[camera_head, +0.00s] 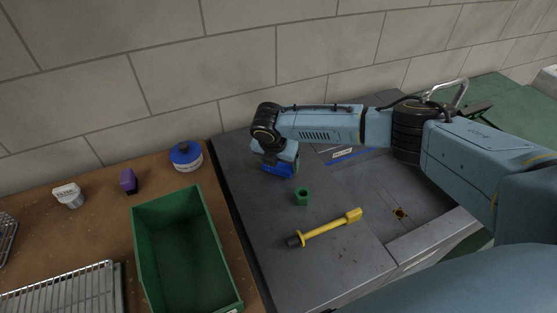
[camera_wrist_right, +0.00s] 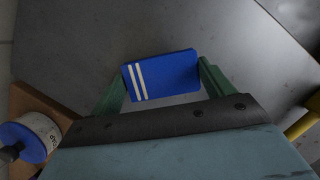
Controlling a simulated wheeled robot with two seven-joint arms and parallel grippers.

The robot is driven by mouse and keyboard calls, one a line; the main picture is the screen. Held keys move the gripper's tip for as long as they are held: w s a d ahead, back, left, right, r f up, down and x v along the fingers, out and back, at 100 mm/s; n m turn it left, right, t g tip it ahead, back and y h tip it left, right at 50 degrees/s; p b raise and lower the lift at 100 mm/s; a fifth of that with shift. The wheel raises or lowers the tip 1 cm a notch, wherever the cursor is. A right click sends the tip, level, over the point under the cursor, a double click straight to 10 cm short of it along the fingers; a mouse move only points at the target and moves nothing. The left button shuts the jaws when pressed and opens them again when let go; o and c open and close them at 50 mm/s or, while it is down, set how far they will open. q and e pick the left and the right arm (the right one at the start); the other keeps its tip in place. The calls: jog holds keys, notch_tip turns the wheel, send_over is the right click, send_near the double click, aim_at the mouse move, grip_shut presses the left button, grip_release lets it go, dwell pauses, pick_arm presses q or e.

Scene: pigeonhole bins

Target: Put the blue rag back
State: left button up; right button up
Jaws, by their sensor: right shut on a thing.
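The blue rag (camera_head: 278,170) shows in the head view under my right wrist, over the grey worktop. In the right wrist view the rag (camera_wrist_right: 166,76) is a flat blue rectangle with two white stripes near its left end. My right gripper (camera_wrist_right: 162,80) is shut on it, with one green finger at each end. Whether the rag touches the worktop I cannot tell. A blue strip (camera_head: 348,157) with a small white label (camera_head: 342,153) lies on the worktop to the right, partly hidden by my right arm. My left gripper is not in view.
A green nut (camera_head: 303,197) and a yellow-handled tool (camera_head: 328,228) lie on the grey worktop (camera_head: 345,258). On the brown bench to the left are a green bin (camera_head: 139,246), a blue-topped tin (camera_head: 186,156), a purple block (camera_head: 129,182) and a wire rack (camera_head: 68,293). A wall stands behind.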

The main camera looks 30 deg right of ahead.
jog(key=shift+f, duration=0.6)
jog(key=o, duration=0.9)
jog(key=shift+o, duration=1.2)
jog(key=p+v, duration=0.8)
jog(key=p, duration=0.1)
